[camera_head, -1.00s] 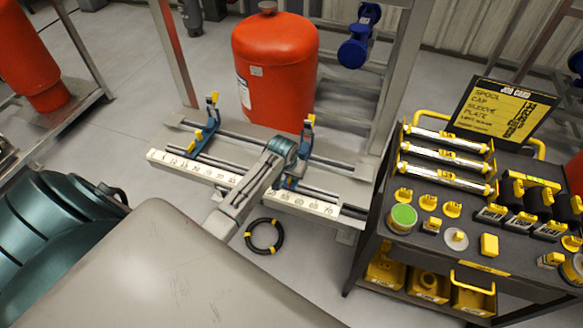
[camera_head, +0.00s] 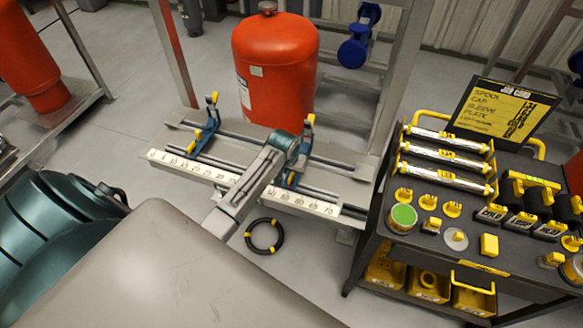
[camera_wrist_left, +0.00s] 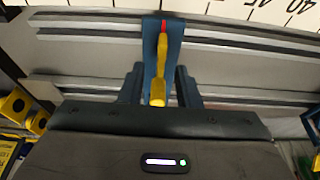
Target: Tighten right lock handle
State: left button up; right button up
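The right blue stand (camera_head: 305,145) with yellow parts is on the rail bench, in front of the red tank. In the left wrist view, its lock handle (camera_wrist_left: 161,62) is a narrow yellow lever, red near the upper end, against the blue upright (camera_wrist_left: 150,45). My left gripper (camera_wrist_left: 159,85) is over it, with dark fingers apart on both sides of the handle's lower end and visible space beside it. In the head view my wrist hides most of the gripper. The left blue stand (camera_head: 208,122) is farther left. My right gripper is out of view.
A white number scale (camera_head: 205,171) runs along the bench's front rail. A black and yellow ring (camera_head: 263,236) is on the floor. A tool cart (camera_head: 455,235) stands right, and the red tank (camera_head: 275,65) behind.

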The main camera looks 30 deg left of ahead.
pick_arm(q)
jog(key=shift+r, duration=2.35)
jog(key=m, duration=0.1)
jog(key=m+h, duration=0.1)
jog(key=m, duration=0.3)
jog(key=shift+a+r+h, duration=0.1)
jog(key=shift+r+h, duration=0.2)
jog(key=shift+m, duration=1)
jog(key=shift+r, duration=0.1)
jog(key=shift+r+m+g+h, duration=0.15)
jog(key=shift+m+g+h, duration=0.25)
jog(key=shift+m, duration=0.6)
jog(key=m, duration=0.2)
jog(key=m+h, duration=0.1)
jog(key=m, duration=0.1)
jog(key=shift+r+m+g, duration=0.2)
jog(key=shift+m+g, duration=0.1)
jog(key=shift+m, duration=0.1)
jog(key=m, duration=0.2)
jog(key=m+g, duration=0.1)
jog(key=m, duration=0.1)
jog(key=shift+r+h, duration=0.4)
